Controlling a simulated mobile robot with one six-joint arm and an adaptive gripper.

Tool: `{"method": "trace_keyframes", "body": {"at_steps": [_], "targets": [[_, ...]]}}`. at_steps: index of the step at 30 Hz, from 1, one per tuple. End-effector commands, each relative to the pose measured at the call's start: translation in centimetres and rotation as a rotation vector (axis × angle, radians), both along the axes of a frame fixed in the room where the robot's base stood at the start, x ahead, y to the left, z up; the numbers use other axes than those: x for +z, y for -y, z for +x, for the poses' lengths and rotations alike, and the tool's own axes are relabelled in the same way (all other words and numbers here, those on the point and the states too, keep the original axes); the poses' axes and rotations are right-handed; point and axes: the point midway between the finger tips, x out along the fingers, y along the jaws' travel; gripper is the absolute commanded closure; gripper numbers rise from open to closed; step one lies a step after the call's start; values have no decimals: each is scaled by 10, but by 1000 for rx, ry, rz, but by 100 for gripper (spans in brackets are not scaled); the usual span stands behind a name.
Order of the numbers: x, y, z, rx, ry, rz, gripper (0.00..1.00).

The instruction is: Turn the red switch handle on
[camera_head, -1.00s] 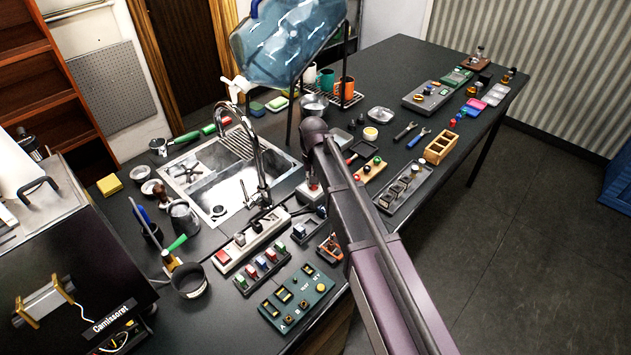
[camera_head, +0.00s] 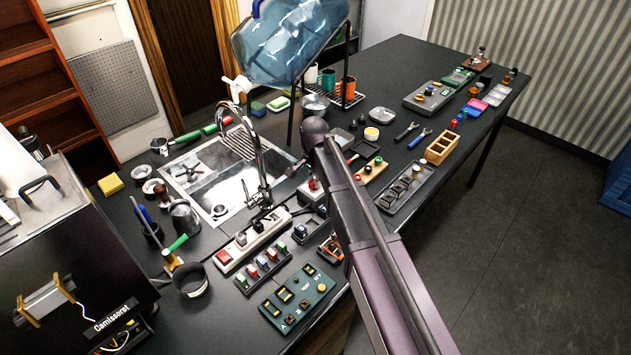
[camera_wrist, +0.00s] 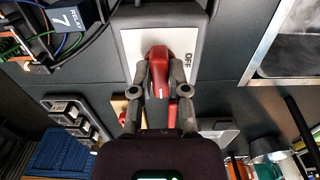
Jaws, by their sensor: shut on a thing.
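The red switch handle (camera_wrist: 160,68) is in the wrist view, standing on a white plate (camera_wrist: 135,45) in a grey housing. The plate carries the word OFF at its right side. My gripper (camera_wrist: 161,84) has a finger on each side of the handle and is shut on it. In the head view, the switch box (camera_head: 313,186) sits on the counter right of the sink, with a little red showing. My arm covers much of that area, and the fingertips cannot be made out there.
The sink (camera_head: 222,190) and its tall tap (camera_head: 262,165) stand close to the left of the switch. A power strip (camera_head: 252,240), a relay block, and a green button panel (camera_head: 297,299) lie in front. The blue bottle (camera_head: 285,40) hangs behind on a stand.

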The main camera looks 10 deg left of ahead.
Motion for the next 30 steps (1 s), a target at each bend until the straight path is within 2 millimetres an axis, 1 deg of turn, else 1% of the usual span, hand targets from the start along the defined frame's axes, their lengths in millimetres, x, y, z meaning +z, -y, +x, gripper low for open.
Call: {"method": "trace_keyframes", "body": {"at_steps": [6, 16, 17, 18, 20, 21, 30], "targets": [[0, 1, 1, -37, 2, -2, 100], [0, 2, 0, -41, 1, -4, 100], [0, 2, 0, -41, 1, -4, 76], [0, 2, 0, -41, 1, -4, 64], [0, 2, 0, -41, 1, -4, 46], [0, 2, 0, -40, 0, -4, 44], [0, 2, 0, -39, 1, -3, 44]]}}
